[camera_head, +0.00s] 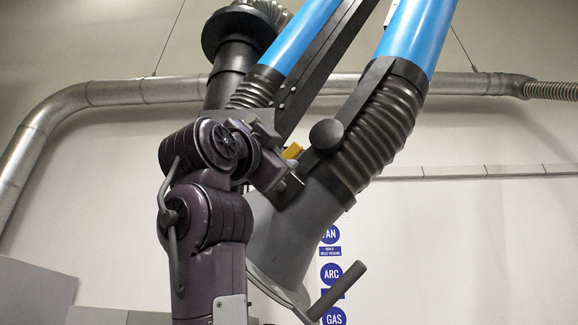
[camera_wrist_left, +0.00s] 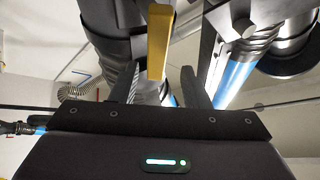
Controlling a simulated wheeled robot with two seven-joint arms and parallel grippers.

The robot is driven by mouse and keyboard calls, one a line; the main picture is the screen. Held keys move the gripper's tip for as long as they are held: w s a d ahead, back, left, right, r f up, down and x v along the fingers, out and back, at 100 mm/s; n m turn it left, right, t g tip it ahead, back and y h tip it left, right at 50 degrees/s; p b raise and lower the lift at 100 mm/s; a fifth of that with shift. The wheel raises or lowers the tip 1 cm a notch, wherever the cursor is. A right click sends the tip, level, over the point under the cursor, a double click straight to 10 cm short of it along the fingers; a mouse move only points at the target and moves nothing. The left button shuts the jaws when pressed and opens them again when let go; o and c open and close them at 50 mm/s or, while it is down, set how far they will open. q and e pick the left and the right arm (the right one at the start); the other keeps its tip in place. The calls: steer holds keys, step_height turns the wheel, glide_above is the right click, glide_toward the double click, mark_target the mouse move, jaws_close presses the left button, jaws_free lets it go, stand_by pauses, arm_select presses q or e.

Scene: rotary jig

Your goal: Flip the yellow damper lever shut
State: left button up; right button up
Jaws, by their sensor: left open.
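The yellow damper lever (camera_head: 292,151) shows as a small yellow piece beside the dark hose joint, just above the hood, in the head view. My gripper and arm hide part of it. In the left wrist view the lever (camera_wrist_left: 158,45) is a long yellow bar seen nearly upright. My left gripper (camera_head: 288,180) is close to it, by the neck of the grey hood (camera_head: 300,235). In the left wrist view the open left gripper (camera_wrist_left: 160,72) has one finger on each side of the lever's near end, with gaps on both sides. My right gripper is not in view.
Blue extraction tubes (camera_head: 415,35) and a ribbed black hose (camera_head: 375,135) run close above and right of the gripper. A black knob (camera_head: 326,134) and a hood handle (camera_head: 337,291) stick out nearby. A metal duct (camera_head: 120,92) runs along the wall behind.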

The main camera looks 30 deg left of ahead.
mark_target(286, 156)
arm_select(q)
steer(key=p+x, duration=0.2)
steer(key=x, duration=0.2)
steer(key=shift+w, duration=0.15)
steer(key=shift+w+f, duration=0.1)
steer(key=shift+w, duration=0.4)
steer(key=shift+s, duration=0.25)
steer(key=shift+c, duration=0.8)
steer(key=c, duration=0.5)
jaws_close()
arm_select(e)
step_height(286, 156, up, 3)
